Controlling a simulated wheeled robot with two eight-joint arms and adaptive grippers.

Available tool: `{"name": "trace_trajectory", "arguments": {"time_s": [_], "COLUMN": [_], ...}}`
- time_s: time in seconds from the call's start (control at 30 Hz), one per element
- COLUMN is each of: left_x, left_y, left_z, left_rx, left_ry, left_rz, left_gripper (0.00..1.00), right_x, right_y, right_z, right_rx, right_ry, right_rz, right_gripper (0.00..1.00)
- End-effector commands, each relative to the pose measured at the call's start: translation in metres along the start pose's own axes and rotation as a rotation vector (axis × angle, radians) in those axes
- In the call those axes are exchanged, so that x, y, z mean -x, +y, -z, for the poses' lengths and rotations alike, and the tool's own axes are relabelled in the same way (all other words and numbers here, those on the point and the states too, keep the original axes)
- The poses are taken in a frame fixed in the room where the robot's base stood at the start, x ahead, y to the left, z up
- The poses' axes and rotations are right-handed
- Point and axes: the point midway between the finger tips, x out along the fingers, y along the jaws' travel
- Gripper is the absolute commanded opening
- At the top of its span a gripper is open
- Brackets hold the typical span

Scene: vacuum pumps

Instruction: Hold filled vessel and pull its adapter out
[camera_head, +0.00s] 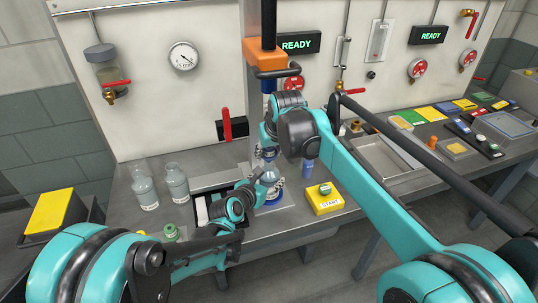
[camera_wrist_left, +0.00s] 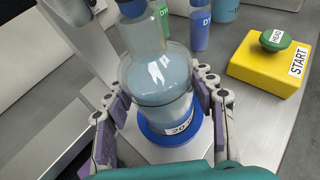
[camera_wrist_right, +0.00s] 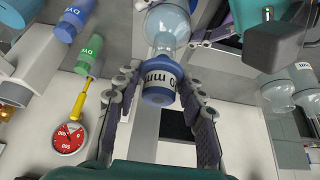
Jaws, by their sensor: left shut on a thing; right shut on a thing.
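The filled vessel (camera_wrist_left: 162,85) is clear glass with pale blue liquid, and it stands upright in a blue ring base on a light plate. My left gripper (camera_wrist_left: 163,108) is shut around its sides; in the head view this gripper (camera_head: 270,178) is low at the bench, partly covering the vessel (camera_head: 274,191). My right gripper (camera_wrist_right: 160,108) is shut on that collar, directly above the vessel. Whether the adapter's lower end is still inside the vessel I cannot tell.
A yellow START box (camera_head: 325,199) with a green button and a blue bottle (camera_head: 307,169) stand right of the vessel. Two glass bottles, one here (camera_head: 177,183), stand to the left. An orange clamp (camera_head: 266,57) on the column is above.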

Motion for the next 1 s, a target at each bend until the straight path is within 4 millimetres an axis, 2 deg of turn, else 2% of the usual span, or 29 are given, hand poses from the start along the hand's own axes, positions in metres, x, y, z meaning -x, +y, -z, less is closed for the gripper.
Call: {"name": "trace_trajectory", "arguments": {"time_s": [0.4, 0.73, 0.77, 0.8, 0.83, 1.0], "left_x": [0.000, 0.000, 0.000, 0.000, 0.000, 0.000], "left_y": [-0.001, -0.001, -0.001, -0.001, -0.001, 0.000], "left_z": [0.001, 0.001, 0.001, 0.001, 0.001, 0.000], "left_rx": [0.000, 0.000, 0.000, 0.000, 0.000, 0.000], "left_ry": [0.001, 0.002, 0.002, 0.002, 0.002, 0.001], "left_rz": [0.001, 0.001, 0.001, 0.001, 0.001, 0.001], "left_gripper": [0.04, 0.04, 0.60, 0.71, 0.79, 0.80], "right_x": [0.014, 0.015, 0.015, 0.015, 0.015, 0.015], "right_y": [0.000, 0.000, 0.000, 0.000, 0.000, 0.000], "right_z": [0.007, 0.008, 0.008, 0.008, 0.008, 0.008], "right_rx": [0.000, 0.000, 0.000, 0.000, 0.000, 0.000], "right_ry": [0.000, 0.000, 0.000, 0.000, 0.000, 0.000], "right_rz": [0.000, 0.000, 0.000, 0.000, 0.000, 0.000], "right_gripper": [0.00, 0.00, 0.00, 0.00, 0.00, 0.00]}}
